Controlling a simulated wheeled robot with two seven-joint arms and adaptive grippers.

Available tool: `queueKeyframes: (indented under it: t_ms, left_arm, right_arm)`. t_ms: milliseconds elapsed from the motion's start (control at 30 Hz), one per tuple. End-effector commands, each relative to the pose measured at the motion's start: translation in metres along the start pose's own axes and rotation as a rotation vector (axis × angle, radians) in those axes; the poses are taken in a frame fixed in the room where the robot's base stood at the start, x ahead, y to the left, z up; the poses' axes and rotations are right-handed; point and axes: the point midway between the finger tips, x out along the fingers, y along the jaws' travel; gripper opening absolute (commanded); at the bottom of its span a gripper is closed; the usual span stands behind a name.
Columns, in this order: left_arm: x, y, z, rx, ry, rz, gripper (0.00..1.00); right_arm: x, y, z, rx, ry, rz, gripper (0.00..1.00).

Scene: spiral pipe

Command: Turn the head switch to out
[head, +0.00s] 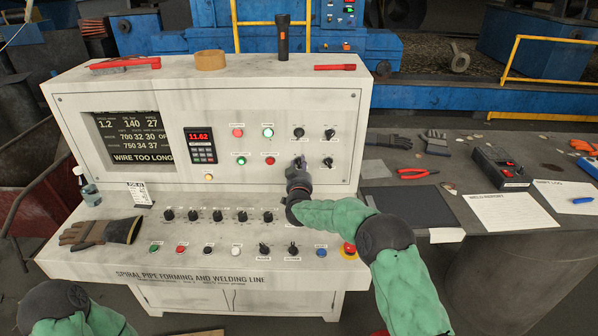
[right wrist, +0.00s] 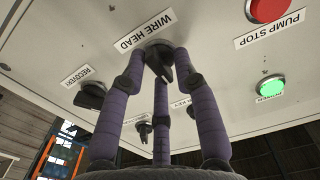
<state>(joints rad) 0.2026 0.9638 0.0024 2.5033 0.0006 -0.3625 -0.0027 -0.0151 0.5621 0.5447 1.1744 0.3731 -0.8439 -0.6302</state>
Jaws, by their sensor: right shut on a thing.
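The head switch is a black rotary knob (right wrist: 157,62) under a WIRE HEAD label (right wrist: 146,29) in the right wrist view. My right gripper (right wrist: 160,68) has its purple fingers closed around this knob. In the head view my right gripper (head: 299,166) is at the right part of the console's upright panel and hides the knob there. The knob's pointer and any position marks, including out, cannot be read clearly. My left arm shows only at the bottom left of the head view; its gripper is out of frame.
Other black switches (head: 329,133) and a red button (head: 270,160) sit close to my right gripper. A lit green button (right wrist: 270,86) shows in the right wrist view. A red emergency stop (head: 348,249) is on the lower desk, near my right forearm. A dark glove (head: 100,232) lies at left.

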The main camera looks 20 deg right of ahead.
Motion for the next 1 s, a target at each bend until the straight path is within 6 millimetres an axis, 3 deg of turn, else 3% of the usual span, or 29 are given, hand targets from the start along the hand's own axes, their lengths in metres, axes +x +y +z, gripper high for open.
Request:
queueKeyframes:
  t_ms: [500, 1000]
  left_arm:
    - [0.036, -0.013, -0.001, 0.0, 0.0, 0.0, 0.4]
    - [0.045, -0.016, -0.002, 0.0, 0.0, 0.0, 0.4]
  right_arm:
    - [0.001, 0.006, 0.003, 0.418, 0.005, 0.008, 0.0]
    - [0.001, 0.006, 0.003, 0.552, 0.002, 0.009, 0.0]
